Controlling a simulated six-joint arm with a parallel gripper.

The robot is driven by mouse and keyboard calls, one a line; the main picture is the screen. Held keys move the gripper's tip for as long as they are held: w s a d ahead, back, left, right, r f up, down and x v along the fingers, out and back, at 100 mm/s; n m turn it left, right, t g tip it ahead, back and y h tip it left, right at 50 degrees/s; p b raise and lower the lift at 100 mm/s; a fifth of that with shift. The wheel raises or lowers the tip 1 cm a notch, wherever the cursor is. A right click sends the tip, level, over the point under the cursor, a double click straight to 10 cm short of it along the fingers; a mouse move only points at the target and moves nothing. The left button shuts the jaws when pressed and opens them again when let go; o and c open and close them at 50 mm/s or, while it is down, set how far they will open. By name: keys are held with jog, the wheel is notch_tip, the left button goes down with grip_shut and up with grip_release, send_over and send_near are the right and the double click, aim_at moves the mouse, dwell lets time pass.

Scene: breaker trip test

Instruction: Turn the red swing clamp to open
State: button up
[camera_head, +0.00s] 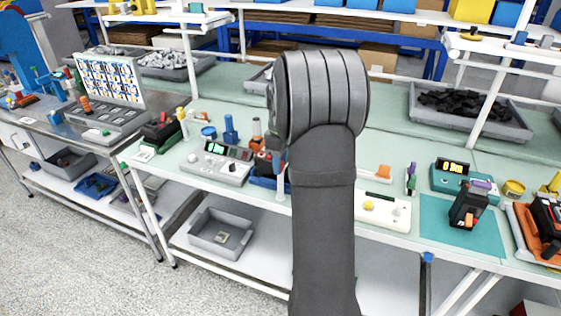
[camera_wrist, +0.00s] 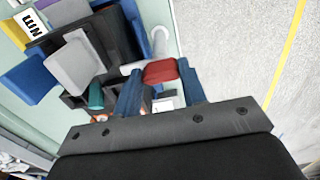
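In the wrist view my gripper's two blue fingers (camera_wrist: 161,82) stand apart, one on each side of a red block-like part (camera_wrist: 160,71), which looks like the red swing clamp's handle. The red part fills most of the gap at the fingertips; whether the fingers press on it I cannot tell. A dark block fixture with grey and blue parts (camera_wrist: 75,62) lies just left of the fingers. In the head view my arm hides most of the gripper and the clamp. A blue finger (camera_head: 279,162) shows at the arm's left edge, beside a small red and dark fixture (camera_head: 267,162).
A grey test box with displays (camera_head: 224,165) stands left of the fixture, with blue and orange-topped pieces behind it. A white board with a yellow button (camera_head: 382,210) and a teal mat (camera_head: 462,228) lie to the right. The bench's front edge is close to the gripper.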

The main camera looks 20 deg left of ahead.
jog(key=c, duration=0.3)
jog(key=shift+m, duration=0.3)
jog(key=m, duration=1.7)
jog(key=shift+m, duration=0.3)
dwell(0.3)
jog(key=o, duration=1)
